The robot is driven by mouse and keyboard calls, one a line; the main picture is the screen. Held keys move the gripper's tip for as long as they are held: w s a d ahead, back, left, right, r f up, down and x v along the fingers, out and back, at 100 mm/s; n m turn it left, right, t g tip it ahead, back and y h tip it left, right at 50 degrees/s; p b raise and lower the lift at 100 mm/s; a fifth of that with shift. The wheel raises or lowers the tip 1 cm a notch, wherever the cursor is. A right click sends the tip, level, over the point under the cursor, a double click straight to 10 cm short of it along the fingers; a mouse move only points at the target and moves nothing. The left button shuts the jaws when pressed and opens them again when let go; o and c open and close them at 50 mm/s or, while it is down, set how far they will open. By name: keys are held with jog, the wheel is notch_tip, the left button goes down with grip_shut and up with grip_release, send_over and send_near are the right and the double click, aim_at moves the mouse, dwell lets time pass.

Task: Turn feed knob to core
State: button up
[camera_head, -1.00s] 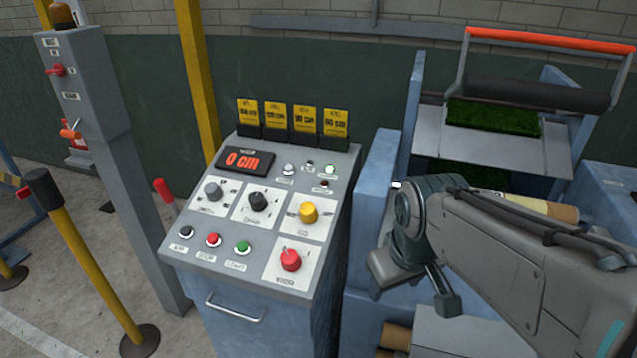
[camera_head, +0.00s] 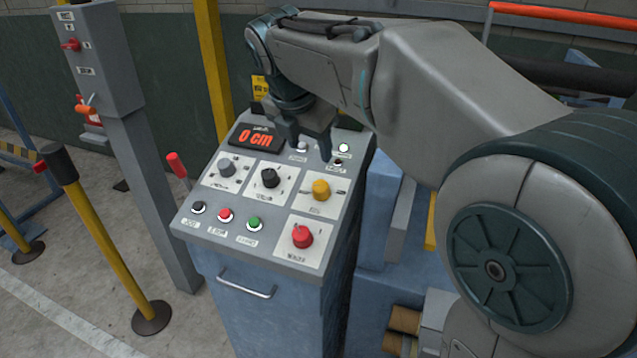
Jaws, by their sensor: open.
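The sloped control panel (camera_head: 207,230) carries a grey knob (camera_head: 227,168), a black knob (camera_head: 269,178), a yellow knob (camera_head: 320,189) and a red knob (camera_head: 302,236), each on a white plate. The plate labels are too small to read, so I cannot tell which is the feed knob. My gripper (camera_head: 310,156) is open and empty, fingers pointing down over the upper part of the panel. It is above and behind the black and yellow knobs, apart from both. It partly hides the small lamps and the yellow tags at the back.
A display (camera_head: 257,138) reads 0 cm. Black, red and green buttons (camera_head: 254,224) line the panel's front left. A grey switch post (camera_head: 140,150) and a yellow-black bollard (camera_head: 100,240) stand to the left. Blue machinery (camera_head: 377,220) stands to the right.

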aim_at(320, 185)
jog(key=x, duration=1.3)
jog(key=shift+w+f+b, duration=0.2)
jog(key=shift+f+b, duration=0.05)
jog(key=shift+b, duration=0.15)
jog(key=c, duration=1)
